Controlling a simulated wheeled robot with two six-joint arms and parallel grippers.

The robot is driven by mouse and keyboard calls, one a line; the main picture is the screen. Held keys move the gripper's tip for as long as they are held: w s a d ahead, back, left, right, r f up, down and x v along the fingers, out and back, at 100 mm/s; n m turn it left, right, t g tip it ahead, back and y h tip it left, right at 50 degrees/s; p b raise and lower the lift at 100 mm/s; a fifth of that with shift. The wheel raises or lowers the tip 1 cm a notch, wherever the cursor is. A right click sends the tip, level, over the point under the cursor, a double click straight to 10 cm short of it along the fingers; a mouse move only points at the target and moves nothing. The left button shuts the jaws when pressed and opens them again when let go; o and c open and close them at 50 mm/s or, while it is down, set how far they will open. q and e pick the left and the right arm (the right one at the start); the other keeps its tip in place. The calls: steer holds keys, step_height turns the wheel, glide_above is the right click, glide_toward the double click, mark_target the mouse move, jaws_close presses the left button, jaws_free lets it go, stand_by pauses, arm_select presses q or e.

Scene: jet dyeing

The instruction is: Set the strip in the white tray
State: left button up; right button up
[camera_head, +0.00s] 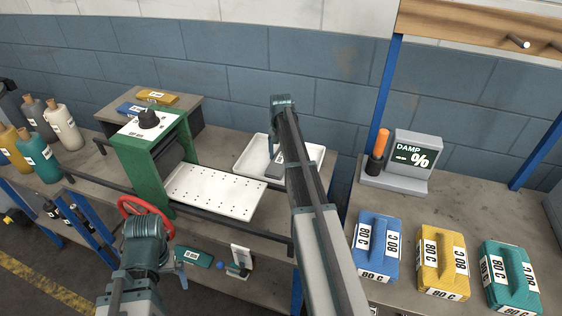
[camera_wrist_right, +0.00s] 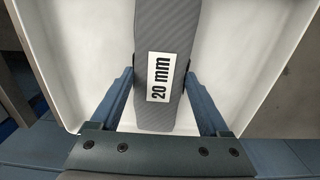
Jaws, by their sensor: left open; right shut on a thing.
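The strip (camera_wrist_right: 165,110) is grey and woven-looking, with a white "20 mm" label. My right gripper (camera_wrist_right: 160,78) is shut on it, one finger on each side. In the wrist view, the white tray (camera_wrist_right: 75,60) lies below and around the strip. In the head view, the white tray (camera_head: 248,158) stands behind the perforated plate, and a grey part of the strip (camera_head: 275,169) shows over its inside. My right arm hides much of the gripper and strip there. I cannot tell if the strip touches the tray floor. My left gripper (camera_head: 148,232) is open beside the red handwheel.
A green roller machine (camera_head: 150,165) with a red handwheel (camera_head: 125,204) and white perforated plate (camera_head: 215,190) stands left of the tray. A damp meter (camera_head: 412,158) and blue, yellow and teal "80 C" blocks (camera_head: 376,245) are on the right bench. Bottles (camera_head: 62,125) stand far left.

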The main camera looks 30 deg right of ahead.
mark_target(281, 158)
steer(key=shift+f, duration=0.1)
steer(key=shift+f, duration=0.1)
steer(key=shift+f, duration=0.15)
steer(key=o, duration=1.4)
steer(key=shift+c, duration=0.2)
step_height(281, 158, up, 13)
steer(key=p, duration=1.2)
steer(key=shift+f, duration=0.2)
steer(key=shift+f, duration=0.2)
step_height(281, 158, down, 12)
steer(key=b, duration=1.2)
